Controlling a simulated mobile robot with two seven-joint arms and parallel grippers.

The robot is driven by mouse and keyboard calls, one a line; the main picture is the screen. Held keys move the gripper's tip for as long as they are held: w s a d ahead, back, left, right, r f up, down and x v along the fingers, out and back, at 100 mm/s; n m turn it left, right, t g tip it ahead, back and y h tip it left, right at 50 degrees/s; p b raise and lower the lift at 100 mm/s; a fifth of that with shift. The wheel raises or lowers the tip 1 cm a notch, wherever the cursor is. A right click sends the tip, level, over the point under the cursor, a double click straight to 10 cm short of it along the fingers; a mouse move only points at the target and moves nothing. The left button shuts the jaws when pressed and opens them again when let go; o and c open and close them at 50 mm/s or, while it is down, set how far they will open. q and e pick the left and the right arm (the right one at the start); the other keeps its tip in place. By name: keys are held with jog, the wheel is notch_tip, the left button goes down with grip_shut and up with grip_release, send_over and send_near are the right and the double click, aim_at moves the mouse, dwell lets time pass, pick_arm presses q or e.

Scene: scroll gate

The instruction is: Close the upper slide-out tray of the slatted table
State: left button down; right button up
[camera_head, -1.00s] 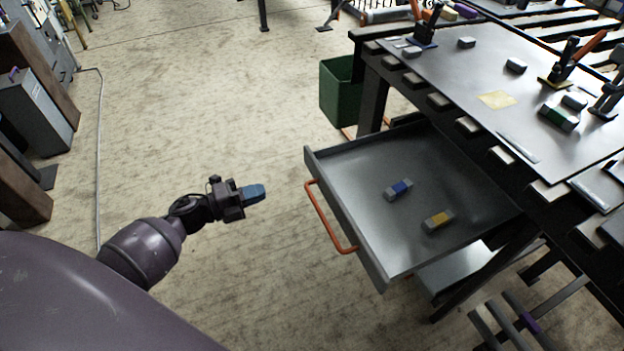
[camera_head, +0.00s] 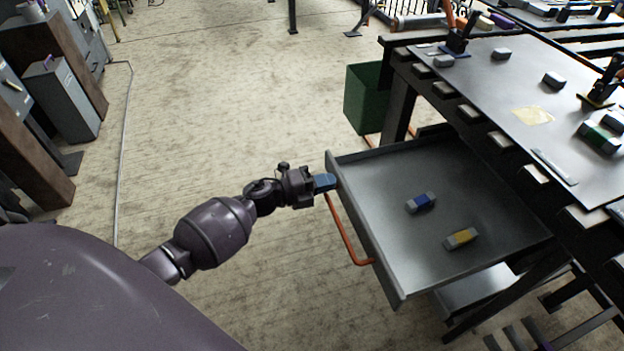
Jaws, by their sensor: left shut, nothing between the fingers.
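The upper slide-out tray (camera_head: 400,170) sticks out to the left from under the slatted table (camera_head: 505,95). Its orange handle (camera_head: 348,232) runs along its front panel. A blue-marked block (camera_head: 420,203) and a yellow-marked block (camera_head: 461,238) lie in the tray. My left gripper (camera_head: 325,182) is shut and empty, with its blue fingertips at the tray's front panel, near the far end of the handle. I cannot tell whether they touch it. My right gripper is not in view.
A lower metal surface (camera_head: 478,288) shows beneath the tray. A green bin (camera_head: 367,97) stands by the table leg behind the tray. Clamps and small blocks sit on the table top. Grey cabinets (camera_head: 62,98) stand at the left. The floor between is clear.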

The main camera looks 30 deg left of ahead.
pick_arm(q)
jog(key=shift+w+d, duration=0.3)
jog(key=shift+w, duration=0.05)
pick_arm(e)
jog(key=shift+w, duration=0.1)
